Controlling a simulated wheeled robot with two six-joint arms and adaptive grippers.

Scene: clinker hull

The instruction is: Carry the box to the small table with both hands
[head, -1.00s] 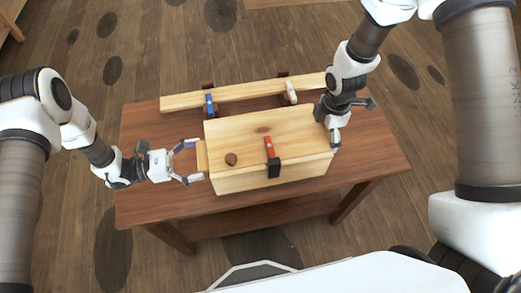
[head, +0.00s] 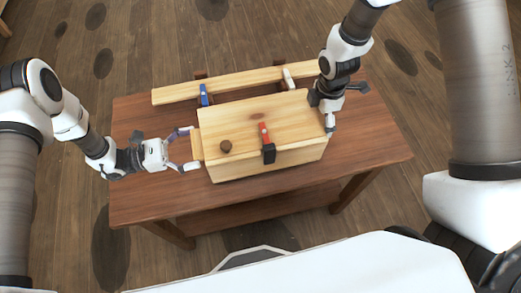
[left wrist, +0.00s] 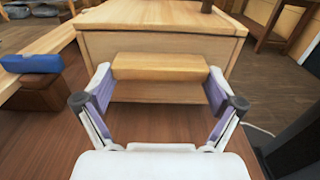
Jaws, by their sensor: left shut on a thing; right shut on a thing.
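The box (head: 235,122) is pale wood with a round dark knot or knob on top and a red and black clamp (head: 265,134) at its front edge. It is over a reddish-brown wooden table (head: 150,190); I cannot tell whether its underside touches the top. My left gripper (head: 188,150) is shut on the block-like handle (left wrist: 160,66) on the box's left end; the left wrist view shows a finger at each end of the handle. My right gripper (head: 329,115) is at the box's right end, shut on it; its contact is mostly hidden.
A long plank (head: 240,84) lies behind the box, close to it, with a blue clamp (head: 204,96) and a white clamp (head: 288,79). Another brown table (left wrist: 268,22) stands at the upper right of the left wrist view. Wooden floor surrounds the table.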

